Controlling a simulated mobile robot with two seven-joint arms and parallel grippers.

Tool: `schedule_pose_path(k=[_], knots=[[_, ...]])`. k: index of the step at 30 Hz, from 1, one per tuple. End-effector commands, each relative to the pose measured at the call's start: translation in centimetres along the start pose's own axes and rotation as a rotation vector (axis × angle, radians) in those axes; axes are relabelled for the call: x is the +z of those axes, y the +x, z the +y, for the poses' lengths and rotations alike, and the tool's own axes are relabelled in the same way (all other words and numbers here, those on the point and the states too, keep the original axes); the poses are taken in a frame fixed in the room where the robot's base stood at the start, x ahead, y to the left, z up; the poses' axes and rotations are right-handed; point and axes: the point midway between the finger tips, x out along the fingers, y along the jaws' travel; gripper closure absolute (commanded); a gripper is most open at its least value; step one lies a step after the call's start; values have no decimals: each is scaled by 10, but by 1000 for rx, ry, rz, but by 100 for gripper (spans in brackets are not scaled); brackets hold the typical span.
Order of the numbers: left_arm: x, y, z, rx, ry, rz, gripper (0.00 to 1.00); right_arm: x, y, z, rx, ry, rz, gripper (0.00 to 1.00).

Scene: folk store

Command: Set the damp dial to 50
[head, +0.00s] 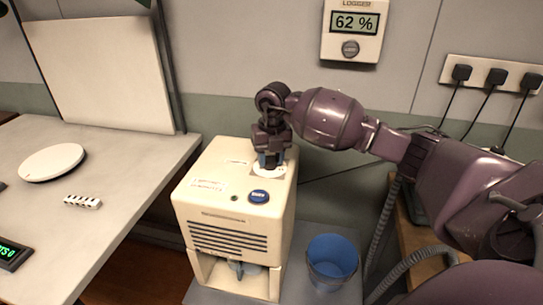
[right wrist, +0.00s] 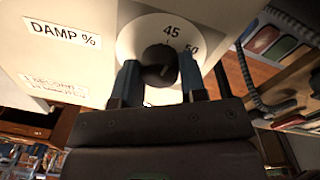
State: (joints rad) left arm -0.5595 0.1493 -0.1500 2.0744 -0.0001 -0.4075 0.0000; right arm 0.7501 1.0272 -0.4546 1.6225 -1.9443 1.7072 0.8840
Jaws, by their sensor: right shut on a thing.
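The cream machine (head: 215,190) stands upright in the middle of the head view. Its damp dial is a dark knob (right wrist: 160,58) on a white disc (right wrist: 146,32), beside a "DAMP %" label (right wrist: 62,34) in the right wrist view. The numbers 45 and 50 show on the disc, 45 above the knob and 50 to its right. My right gripper (head: 270,158) points down onto the machine's top and is shut on the knob, one finger on each side in the right wrist view (right wrist: 157,70). The knob's pointer is hard to make out. My left gripper is out of view.
A blue button (head: 259,196) sits on the machine's top near the dial. A blue bucket (head: 332,262) stands to its right. A wall logger (head: 353,30) reads 62 %. A table (head: 120,165) with a round white plate (head: 52,162) is at left.

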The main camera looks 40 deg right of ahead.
Motion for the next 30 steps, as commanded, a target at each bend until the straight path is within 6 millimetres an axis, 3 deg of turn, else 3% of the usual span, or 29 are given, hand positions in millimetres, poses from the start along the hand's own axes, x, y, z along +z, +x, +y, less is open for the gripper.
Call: schedule_pose_path(k=[18, 23, 30], knots=[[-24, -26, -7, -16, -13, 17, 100, -1, -6, 0, 3, 517, -29, 85], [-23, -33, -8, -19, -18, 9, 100, -1, -5, 0, 2, 624, -34, 85], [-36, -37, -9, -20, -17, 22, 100, -1, -2, 0, 1, 726, -37, 85]])
